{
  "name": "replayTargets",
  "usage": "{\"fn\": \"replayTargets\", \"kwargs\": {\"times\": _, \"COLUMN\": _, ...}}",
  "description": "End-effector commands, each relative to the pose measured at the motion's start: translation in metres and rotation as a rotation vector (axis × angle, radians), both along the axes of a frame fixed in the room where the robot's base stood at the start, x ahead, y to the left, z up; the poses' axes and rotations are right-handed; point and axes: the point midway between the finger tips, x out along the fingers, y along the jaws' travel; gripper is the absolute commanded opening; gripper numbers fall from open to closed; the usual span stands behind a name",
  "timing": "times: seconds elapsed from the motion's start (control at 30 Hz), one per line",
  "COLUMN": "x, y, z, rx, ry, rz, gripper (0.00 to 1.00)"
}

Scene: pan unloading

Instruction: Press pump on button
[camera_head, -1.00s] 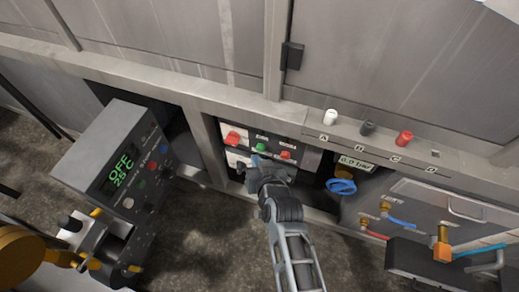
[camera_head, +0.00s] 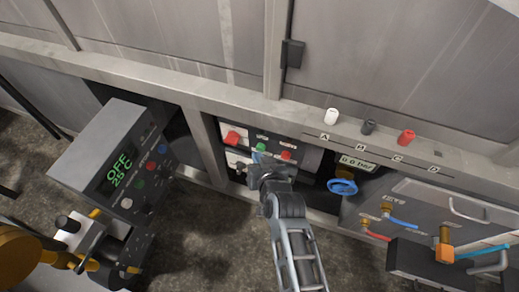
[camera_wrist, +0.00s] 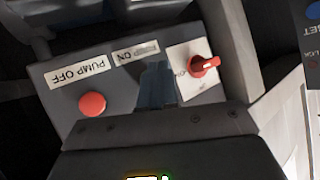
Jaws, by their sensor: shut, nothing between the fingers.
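The pump panel (camera_wrist: 60,95) is grey, with a "PUMP ON" label (camera_wrist: 136,52) and a "PUMP OFF" label (camera_wrist: 77,71). The green button (camera_head: 261,147) shows in the head view between a red rotary switch (camera_head: 232,138) and a red button (camera_head: 286,155). My gripper (camera_head: 257,158) is shut and empty, its fingertips just below the green button. In the wrist view, my gripper's fingers (camera_wrist: 158,82) lie under the "PUMP ON" label and hide the green button. The red button (camera_wrist: 92,104) and red switch (camera_wrist: 204,66) stay visible there. I cannot tell whether the fingertips touch the button.
A control box (camera_head: 105,165) reading "OFF 25 C" stands at the left. A pressure display (camera_head: 357,162) reads about 0.0 bar, above a blue valve handle (camera_head: 342,186). A metal ledge (camera_head: 200,95) overhangs the panel. Hoses and fittings lie at the right.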

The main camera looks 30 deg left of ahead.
Motion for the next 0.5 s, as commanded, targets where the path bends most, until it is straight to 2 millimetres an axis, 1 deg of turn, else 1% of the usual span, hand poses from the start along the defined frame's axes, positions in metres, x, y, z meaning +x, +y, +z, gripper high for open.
{"fn": "replayTargets", "kwargs": {"times": 0.5, "x": 0.0062, "y": 0.0014, "z": 0.0002, "rx": 0.001, "ry": -0.001, "rz": 0.000, "gripper": 0.00}}
